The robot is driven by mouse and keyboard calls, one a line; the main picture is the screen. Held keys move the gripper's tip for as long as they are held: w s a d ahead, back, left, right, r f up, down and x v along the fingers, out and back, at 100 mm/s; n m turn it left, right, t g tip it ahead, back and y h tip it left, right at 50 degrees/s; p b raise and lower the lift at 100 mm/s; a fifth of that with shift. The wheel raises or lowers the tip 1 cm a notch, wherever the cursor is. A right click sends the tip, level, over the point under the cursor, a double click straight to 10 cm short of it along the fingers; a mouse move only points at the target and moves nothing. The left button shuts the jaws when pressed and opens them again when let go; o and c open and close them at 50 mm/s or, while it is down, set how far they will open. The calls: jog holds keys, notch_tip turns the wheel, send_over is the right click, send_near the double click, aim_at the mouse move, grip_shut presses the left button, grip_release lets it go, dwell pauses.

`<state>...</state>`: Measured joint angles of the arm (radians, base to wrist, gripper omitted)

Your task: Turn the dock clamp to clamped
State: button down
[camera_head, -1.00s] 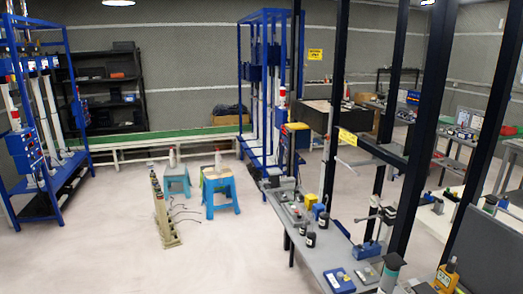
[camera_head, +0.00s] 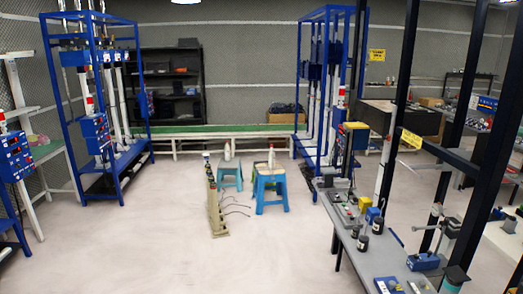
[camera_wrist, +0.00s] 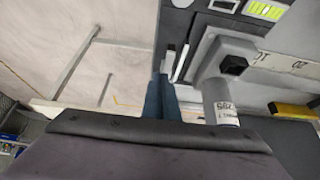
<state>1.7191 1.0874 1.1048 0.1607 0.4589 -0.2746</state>
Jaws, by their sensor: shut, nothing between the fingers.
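I cannot make out for certain which fixture is the dock clamp. A blue fixture (camera_head: 424,262) sits on the grey bench at the lower right of the head view, with a light rod and a grey head rising close by. My gripper (camera_wrist: 166,84) shows in the wrist view as slim blue-grey fingers, shut and empty, above a wide dark body. It is not seen in the head view. A grey round post (camera_wrist: 219,100) with a printed label and a black square opening at its head stands right of the fingers. I cannot tell whether it belongs to the clamp.
The grey bench (camera_head: 392,248) carries several small black, blue and yellow items. Dark upright posts (camera_head: 398,110) stand along it. Blue stools (camera_head: 270,188) and a beige upright strip (camera_head: 214,203) stand on the floor. The floor at centre front is clear.

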jog(key=shift+w+d, duration=0.2)
jog(key=shift+d, duration=0.05)
dwell(0.7)
jog(key=shift+w+r+b, duration=0.1)
jog(key=shift+w+b, duration=0.85)
jog(key=shift+b, duration=0.45)
jog(key=shift+w+a, duration=0.1)
jog(key=shift+a, duration=0.25)
dwell(0.4)
jog(key=shift+r+p, duration=1.55)
jog(key=shift+r, duration=1.4)
